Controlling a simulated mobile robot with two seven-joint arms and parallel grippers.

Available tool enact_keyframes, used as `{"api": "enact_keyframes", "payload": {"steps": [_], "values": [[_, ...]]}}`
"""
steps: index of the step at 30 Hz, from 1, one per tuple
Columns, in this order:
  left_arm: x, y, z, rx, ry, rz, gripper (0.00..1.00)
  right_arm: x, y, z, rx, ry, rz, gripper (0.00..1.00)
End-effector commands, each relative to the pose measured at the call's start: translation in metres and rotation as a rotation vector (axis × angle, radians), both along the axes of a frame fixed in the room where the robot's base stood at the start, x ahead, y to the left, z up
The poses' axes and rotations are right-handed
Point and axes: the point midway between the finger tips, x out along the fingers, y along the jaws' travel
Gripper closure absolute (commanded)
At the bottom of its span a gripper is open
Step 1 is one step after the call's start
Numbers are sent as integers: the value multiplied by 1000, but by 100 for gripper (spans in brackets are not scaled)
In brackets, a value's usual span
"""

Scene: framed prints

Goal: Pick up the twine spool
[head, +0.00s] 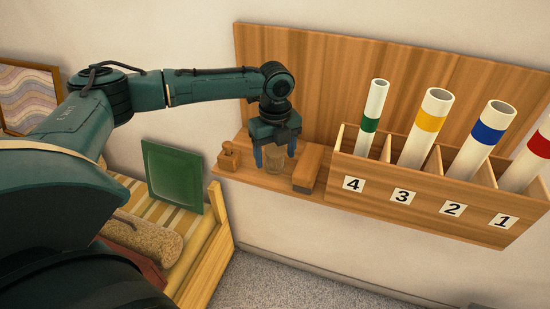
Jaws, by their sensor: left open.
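A small tan cylinder, which looks like the twine spool (275,162), stands on the wooden wall shelf (252,178). My left gripper (275,157) points down over it from above. Its two blue fingers are apart, one on each side of the spool in the picture. I cannot tell whether either finger touches it. The top of the spool is partly hidden by the gripper. My right gripper is not in view.
A brown block (307,168) stands close right of the spool, and a small wooden object (229,156) stands to the left. A numbered rack (420,202) holds banded tubes at right. A green panel (172,175) leans by a wooden crate (212,258) below left.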

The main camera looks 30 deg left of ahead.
Motion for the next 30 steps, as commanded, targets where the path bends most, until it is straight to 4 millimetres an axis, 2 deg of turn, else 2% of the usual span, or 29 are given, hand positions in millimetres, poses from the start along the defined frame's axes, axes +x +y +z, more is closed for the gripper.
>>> {"api": "enact_keyframes", "payload": {"steps": [4,11,27,30], "values": [[0,1,-15,1,0,2,32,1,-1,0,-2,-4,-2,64],[0,1,-17,0,-1,1,32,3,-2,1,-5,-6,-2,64],[0,1,-16,0,-1,1,75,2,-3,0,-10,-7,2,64],[0,1,-16,0,-1,1,77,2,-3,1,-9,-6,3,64]]}}
